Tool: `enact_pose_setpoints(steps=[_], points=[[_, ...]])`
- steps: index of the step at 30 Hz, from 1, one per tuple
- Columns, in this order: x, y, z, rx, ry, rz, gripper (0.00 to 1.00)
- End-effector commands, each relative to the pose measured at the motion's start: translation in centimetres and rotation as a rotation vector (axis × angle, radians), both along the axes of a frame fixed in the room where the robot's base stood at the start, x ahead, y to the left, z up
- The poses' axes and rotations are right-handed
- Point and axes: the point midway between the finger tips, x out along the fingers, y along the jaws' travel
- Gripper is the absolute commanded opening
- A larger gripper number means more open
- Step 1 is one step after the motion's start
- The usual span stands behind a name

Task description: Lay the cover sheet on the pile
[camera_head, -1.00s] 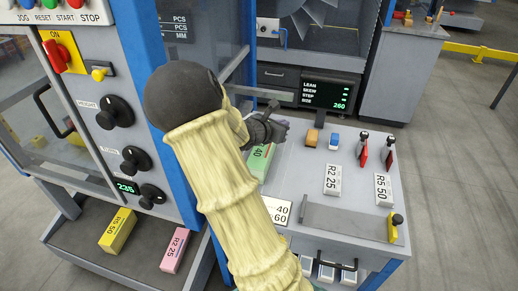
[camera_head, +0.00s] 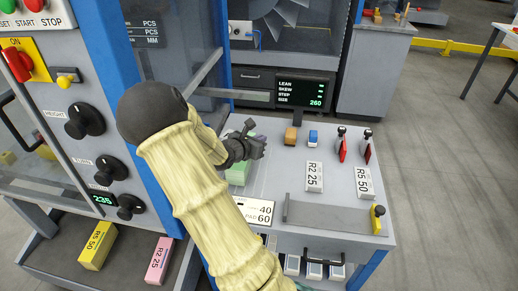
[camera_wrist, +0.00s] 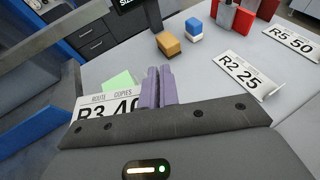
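A white card printed R3 40 (camera_wrist: 103,108) shows left of my fingers in the wrist view. It overlaps a light green surface (camera_wrist: 118,81), and my gripper body hides its lower part. Whether it rests on that surface or touches my fingers I cannot tell. In the head view the green bundle (camera_head: 239,173) lies on the grey table, partly hidden by my arm. My gripper (camera_wrist: 160,87) has its two purple fingers close together with nothing seen between them. In the head view my gripper (camera_head: 256,146) is above the table near the bundle.
Cards R2 25 (camera_head: 314,177) and R5 50 (camera_head: 364,182) are on the table's right. An orange block (camera_head: 290,136), a blue block (camera_head: 313,137) and red-bladed tools (camera_head: 342,150) sit behind. Yellow (camera_head: 98,246) and pink (camera_head: 158,260) bundles lie on the lower shelf.

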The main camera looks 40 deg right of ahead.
Motion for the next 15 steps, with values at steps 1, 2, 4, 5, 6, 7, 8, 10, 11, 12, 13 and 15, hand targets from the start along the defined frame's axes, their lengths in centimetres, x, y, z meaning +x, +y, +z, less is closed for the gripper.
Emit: enact_pose_setpoints(steps=[1, 2, 4, 5, 6, 7, 8, 10, 11, 12, 13, 15], points=[[0.0, 0.0, -0.3, 0.0, 0.001, 0.0, 0.0], [0.0, 0.0, -0.5, 0.0, 0.002, 0.001, 0.0], [0.0, 0.0, -1.5, 0.001, 0.005, 0.0, 0.0], [0.0, 0.0, -2.0, 0.001, 0.005, 0.0, 0.0], [0.0, 0.0, -2.6, -0.001, 0.005, 0.001, 0.0], [0.0, 0.0, -3.0, -0.001, 0.005, 0.001, 0.0], [0.0, 0.0, -3.3, -0.001, 0.005, 0.001, 0.0], [0.0, 0.0, -3.7, 0.0, 0.001, 0.0, 0.0], [0.0, 0.0, -3.8, 0.0, 0.001, 0.0, 0.0], [0.0, 0.0, -3.8, 0.0, 0.0, 0.0, 0.0], [0.0, 0.0, -3.7, 0.0, 0.0, 0.0, 0.0], [0.0, 0.0, -3.7, 0.0, 0.0, 0.0, 0.0]])
